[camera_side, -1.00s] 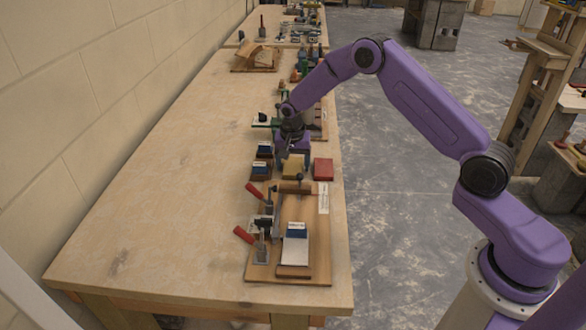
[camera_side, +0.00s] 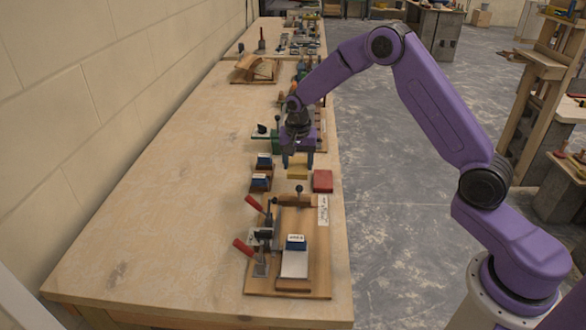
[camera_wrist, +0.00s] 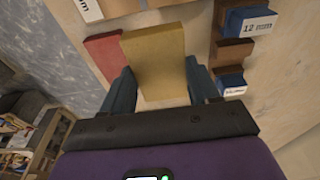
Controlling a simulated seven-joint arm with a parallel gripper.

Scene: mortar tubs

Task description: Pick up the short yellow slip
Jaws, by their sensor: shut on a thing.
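The yellow slip (camera_side: 297,172) is a plain block at the right side of the bench, between my fingers. My gripper (camera_side: 298,163) points down and is shut on it. In the wrist view the yellow slip (camera_wrist: 155,58) fills the gap between the two dark teal fingertips of my gripper (camera_wrist: 160,88) and sticks out well past them. It partly covers the red block behind it. It appears raised a little off the bench, though its underside is hidden.
A red block (camera_side: 322,181) lies close to its right. Blue-labelled blocks (camera_side: 262,181) stand to its left. In front is a wooden board (camera_side: 318,262) with red-handled clamps (camera_side: 243,246). A green-based tool stands just behind left. The bench's left half is clear.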

